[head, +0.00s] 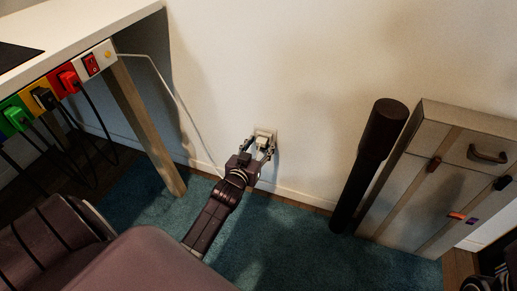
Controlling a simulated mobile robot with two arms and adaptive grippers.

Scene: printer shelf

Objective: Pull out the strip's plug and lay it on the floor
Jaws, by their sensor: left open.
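The power strip (62,80) is fixed along the desk's front edge, with coloured sections and a red switch. A white cable (172,88) leaves its right end and hangs down along the wall toward the floor. The strip's pale plug (262,141) appears to sit in the wall socket (266,132), low on the wall. My left gripper (262,146) is open, with its fingers on either side of the plug. Whether they touch it I cannot tell. The lower cable is partly hidden behind my left arm.
Green, black and red plugs (68,82) sit in the strip, their dark cables hanging below. A desk leg (150,130) stands left of the socket. A dark post (372,150) and a grey cabinet (425,180) stand right. Blue carpet (285,235) lies clear below the socket.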

